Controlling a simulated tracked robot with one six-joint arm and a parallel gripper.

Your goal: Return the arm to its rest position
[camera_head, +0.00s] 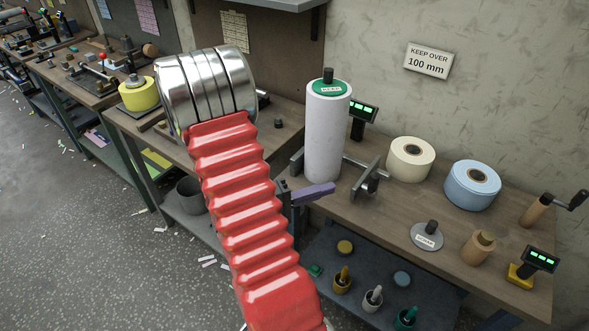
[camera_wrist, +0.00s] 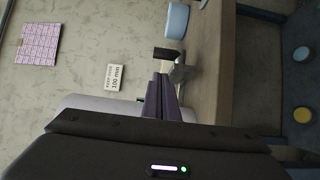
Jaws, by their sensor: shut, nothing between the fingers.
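My gripper (camera_head: 314,194) shows in the head view as purple fingers poking out from behind my red arm, in front of the workbench and close to the lower part of a tall white roll (camera_head: 327,135). Its body is mostly hidden by the arm. In the wrist view the purple fingers (camera_wrist: 163,95) lie together, shut with nothing held. My arm is raised and bent, its silver joint high at the upper left of the head view.
The bench (camera_head: 405,213) carries a cream roll (camera_head: 411,159), a blue roll (camera_head: 472,185), a metal stand (camera_head: 368,180) and a grey disc (camera_head: 426,237). A yellow roll (camera_head: 138,94) is on the left bench. Cups stand on the lower shelf (camera_head: 380,265). The left floor is mostly open.

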